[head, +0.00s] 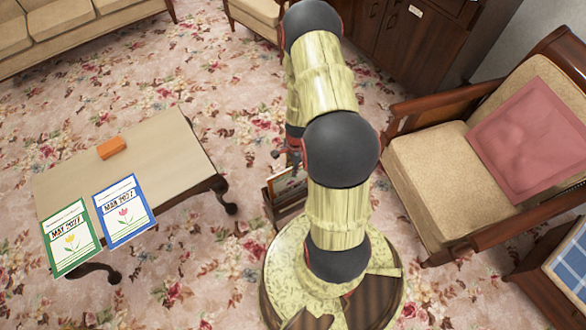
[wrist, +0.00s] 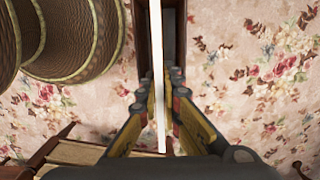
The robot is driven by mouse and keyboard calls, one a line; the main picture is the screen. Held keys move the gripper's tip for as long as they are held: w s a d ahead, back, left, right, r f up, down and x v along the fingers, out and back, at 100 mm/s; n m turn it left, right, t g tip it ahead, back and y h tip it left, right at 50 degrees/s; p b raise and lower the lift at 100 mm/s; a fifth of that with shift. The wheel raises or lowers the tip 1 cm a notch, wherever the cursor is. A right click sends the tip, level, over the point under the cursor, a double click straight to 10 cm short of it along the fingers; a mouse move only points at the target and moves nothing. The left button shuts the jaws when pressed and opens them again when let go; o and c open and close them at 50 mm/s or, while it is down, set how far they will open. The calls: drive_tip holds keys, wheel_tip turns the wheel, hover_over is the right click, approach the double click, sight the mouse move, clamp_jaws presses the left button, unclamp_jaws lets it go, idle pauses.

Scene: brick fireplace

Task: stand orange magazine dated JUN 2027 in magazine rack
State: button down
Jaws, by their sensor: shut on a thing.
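My gripper (wrist: 161,82) is shut on a thin magazine (wrist: 156,60), which shows edge-on as a pale upright strip in the wrist view. Its cover and date cannot be read there. The dark wooden magazine rack (wrist: 141,35) has walls on both sides of the strip. In the head view the rack (head: 270,207) stands on the carpet just left of my base, partly hidden by my arm. A small part of a magazine cover (head: 289,183) shows at the rack. I cannot tell whether its lower edge rests on the rack's floor.
A coffee table (head: 150,150) at left holds an orange block (head: 111,147), a green MAY 2027 magazine (head: 71,240) and a blue magazine (head: 124,211). An armchair (head: 430,165) with a pink cushion (head: 530,135) stands at right. Flowered carpet lies clear between table and rack.

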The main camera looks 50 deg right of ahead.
drive_tip(key=shift+f+b, duration=1.45)
drive_tip(key=shift+f, duration=1.15)
drive_tip(key=c, duration=1.9)
unclamp_jaws()
drive_tip(key=r, duration=0.8)
drive_tip(key=d+r, duration=0.1)
drive_tip(key=r, duration=0.3)
drive_tip(key=shift+s, duration=0.1)
